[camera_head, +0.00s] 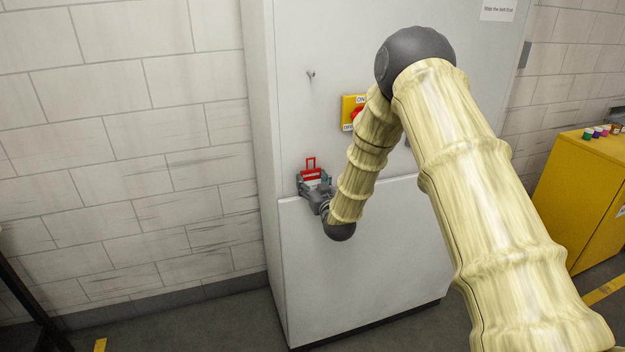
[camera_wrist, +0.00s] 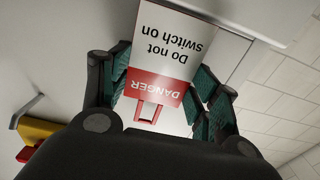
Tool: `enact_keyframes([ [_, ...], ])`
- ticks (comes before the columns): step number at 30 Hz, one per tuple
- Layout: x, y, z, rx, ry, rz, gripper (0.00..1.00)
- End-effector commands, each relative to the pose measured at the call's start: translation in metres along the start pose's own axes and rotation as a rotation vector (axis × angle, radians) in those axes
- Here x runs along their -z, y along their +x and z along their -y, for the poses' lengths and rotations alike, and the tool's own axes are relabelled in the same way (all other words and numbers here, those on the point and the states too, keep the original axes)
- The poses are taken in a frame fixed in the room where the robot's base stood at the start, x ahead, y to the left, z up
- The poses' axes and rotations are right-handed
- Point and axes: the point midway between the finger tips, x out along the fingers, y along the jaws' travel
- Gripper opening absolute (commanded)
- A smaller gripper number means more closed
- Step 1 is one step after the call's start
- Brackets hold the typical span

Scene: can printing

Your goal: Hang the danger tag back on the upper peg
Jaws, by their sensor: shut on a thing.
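The danger tag (camera_head: 314,174) is a red and white card with a red loop on top. It is held in front of the grey cabinet, below and apart from a small peg (camera_head: 310,75) high on the cabinet face. In the wrist view the tag (camera_wrist: 172,50) appears upside down, reading "DANGER Do not switch on", with its red loop (camera_wrist: 148,111) towards my palm. My gripper (camera_head: 316,184) is shut on the tag. In the wrist view the gripper's fingers (camera_wrist: 163,78) grip it from both sides. The loop is free of any peg.
A yellow switch plate (camera_head: 348,103) with a red knob (camera_head: 357,112) sits on the cabinet (camera_head: 340,270), partly behind my arm. A yellow cupboard (camera_head: 565,190) with small coloured pots stands at the right. The cabinet face between tag and peg looks clear.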

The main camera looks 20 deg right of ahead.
Motion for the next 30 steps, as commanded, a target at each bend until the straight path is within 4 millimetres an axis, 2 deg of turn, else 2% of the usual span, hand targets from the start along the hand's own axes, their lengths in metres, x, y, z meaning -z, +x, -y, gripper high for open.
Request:
enact_keyframes([
  [14, -0.0063, -0.0001, 0.0001, 0.0, 0.0, -0.001, 0.35],
  [15, -0.0049, -0.0001, 0.0002, 0.0, 0.0, -0.001, 0.67],
  [18, -0.0048, -0.0001, 0.0002, 0.0, 0.0, -0.001, 0.83],
  [30, -0.0021, 0.0, 0.0001, 0.0, 0.0, -0.001, 0.83],
])
